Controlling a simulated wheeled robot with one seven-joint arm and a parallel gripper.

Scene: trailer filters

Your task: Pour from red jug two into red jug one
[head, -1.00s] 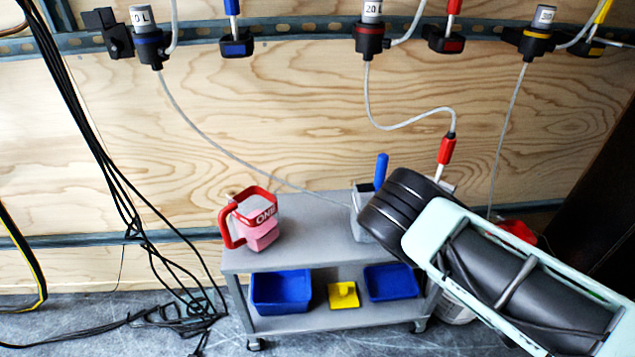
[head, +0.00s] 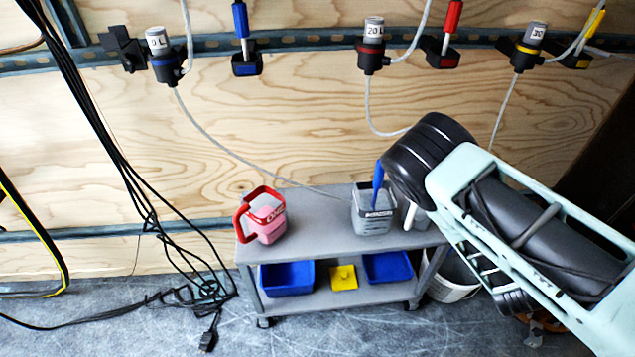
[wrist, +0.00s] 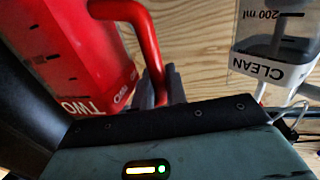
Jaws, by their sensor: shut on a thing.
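Red jug one (head: 268,228) stands upright at the left end of the grey cart's top. It has a red rim and a red handle on its left side. Red jug two (wrist: 70,60) fills the left of the wrist view, with its label "TWO" showing. My gripper (wrist: 155,92) is shut on jug two's red handle. In the head view my arm hides both the gripper and jug two, to the right of jug one. Jug two's contents cannot be seen.
A grey jug (head: 373,222) with a blue-handled tool stands on the cart (head: 325,205), right of jug one. A jug labelled "CLEAN" (wrist: 270,40) shows close by in the wrist view. Black cables (head: 150,215) hang left. Blue trays (head: 287,279) sit on the lower shelf.

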